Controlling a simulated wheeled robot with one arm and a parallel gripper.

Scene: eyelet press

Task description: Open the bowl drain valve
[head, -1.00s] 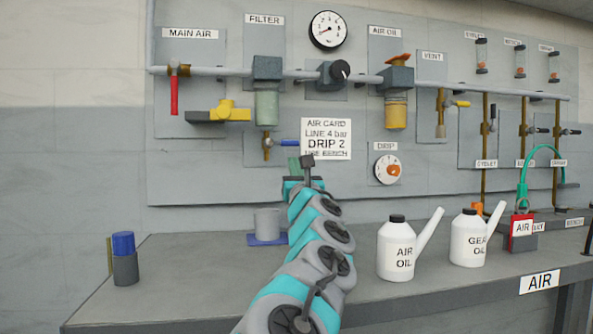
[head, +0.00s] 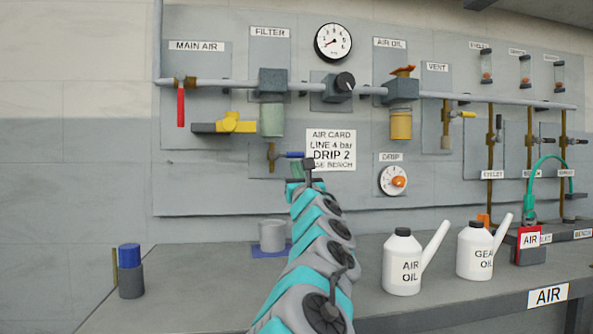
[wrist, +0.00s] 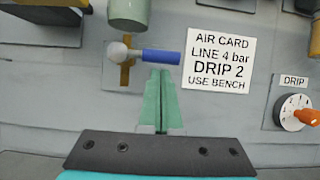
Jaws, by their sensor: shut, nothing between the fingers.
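The bowl drain valve, with a blue lever (head: 290,155) on a brass body (head: 271,158), sits below the green filter bowl (head: 271,119). In the wrist view its blue lever (wrist: 161,57) lies level and points right from a grey hub on the brass body (wrist: 125,68). The bowl (wrist: 127,12) shows above it. My gripper (wrist: 160,75) is shut and empty, its green fingertips just below the lever. I cannot tell whether they touch it. In the head view my arm hides most of the gripper.
The air card (head: 331,150) is right of the lever. The drip dial (head: 393,181) is further right. A grey cup (head: 272,236) on a blue base and an air oil can (head: 403,262) stand on the bench.

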